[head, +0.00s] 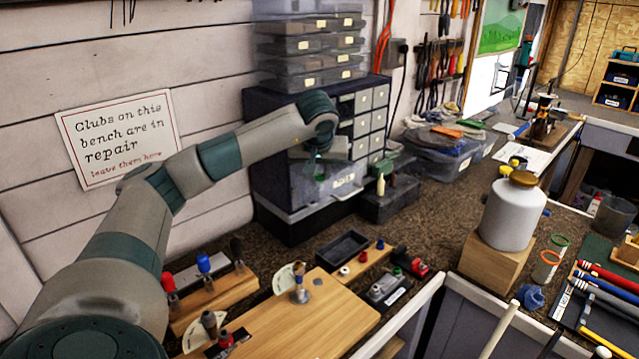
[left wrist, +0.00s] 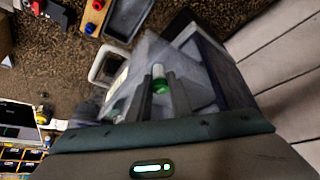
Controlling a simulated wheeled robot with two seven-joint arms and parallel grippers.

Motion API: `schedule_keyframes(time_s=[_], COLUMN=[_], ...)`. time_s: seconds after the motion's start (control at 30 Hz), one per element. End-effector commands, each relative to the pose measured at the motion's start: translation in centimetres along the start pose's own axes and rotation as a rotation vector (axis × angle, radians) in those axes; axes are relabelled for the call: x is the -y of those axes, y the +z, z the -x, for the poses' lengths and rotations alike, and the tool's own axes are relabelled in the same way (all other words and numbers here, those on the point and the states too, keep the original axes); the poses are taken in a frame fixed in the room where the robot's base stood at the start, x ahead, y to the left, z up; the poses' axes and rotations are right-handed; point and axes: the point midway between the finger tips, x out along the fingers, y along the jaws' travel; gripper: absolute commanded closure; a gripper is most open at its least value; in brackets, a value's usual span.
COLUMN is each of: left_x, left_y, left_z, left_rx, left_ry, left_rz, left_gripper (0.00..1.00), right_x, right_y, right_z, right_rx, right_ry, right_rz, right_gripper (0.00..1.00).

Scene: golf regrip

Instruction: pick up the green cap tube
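The green cap tube (left wrist: 158,78) shows between the two fingers of my left gripper (left wrist: 162,95) in the left wrist view. It has a pale clear end and a green band, and the fingers lie close against both its sides. In the head view my left gripper (head: 320,168) points down in front of the dark drawer cabinet, with a small green spot of the tube (head: 320,178) at its fingertips. A clear labelled bin (head: 343,182) is just below and behind it. Whether the tube touches anything below is hard to tell. My right gripper is not in view.
A drawer cabinet (head: 270,130) with stacked clear boxes (head: 310,45) stands against the wall. A dark empty tray (head: 342,246), a wooden board (head: 325,325) and small coloured parts lie in front. A white jar (head: 513,215) stands on a wooden block at right.

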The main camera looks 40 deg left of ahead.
Motion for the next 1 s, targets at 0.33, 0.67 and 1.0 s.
schedule_keyframes(time_s=[0.33,0.67,1.0], left_x=[0.0,0.0,-3.9], left_y=[-0.1,-1.1,-2.1], left_z=[0.1,1.8,5.8], left_rx=[-0.001,-0.003,-0.003], left_ry=[0.001,0.002,0.006], left_rz=[0.001,0.001,-0.003], left_gripper=[1.0,1.0,1.0], right_x=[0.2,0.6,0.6], right_y=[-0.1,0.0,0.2], right_z=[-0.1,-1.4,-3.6], right_rx=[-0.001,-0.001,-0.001], right_ry=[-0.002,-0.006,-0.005], right_rz=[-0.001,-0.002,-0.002], right_gripper=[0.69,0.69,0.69])
